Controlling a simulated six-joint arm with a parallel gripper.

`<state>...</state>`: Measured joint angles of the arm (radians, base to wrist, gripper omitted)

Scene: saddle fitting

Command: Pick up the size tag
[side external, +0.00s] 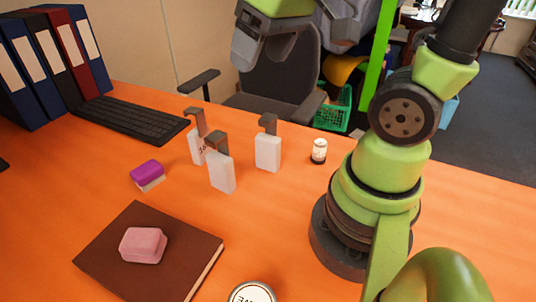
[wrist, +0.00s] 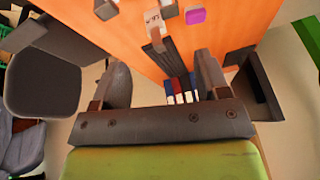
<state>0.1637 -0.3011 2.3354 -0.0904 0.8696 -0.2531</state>
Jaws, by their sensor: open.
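Three white tags with grey hooked tops stand on the orange desk in the side view. The back left tag (side external: 196,150) has dark print on its face and is partly hidden by the front tag (side external: 222,176); the third tag (side external: 268,154) stands to the right. In the wrist view a printed tag (wrist: 153,17) shows near the top edge, beyond the fingers. My gripper (side external: 294,48) is raised behind and above the tags, apart from them. Its fingers (wrist: 162,72) are spread in the wrist view, with nothing between them.
A purple and white block (side external: 148,174) lies left of the tags. A brown book (side external: 150,275) with a pink block (side external: 143,245), a keyboard (side external: 130,119) and binders (side external: 50,65) occupy the left. Bare desk surrounds the tags.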

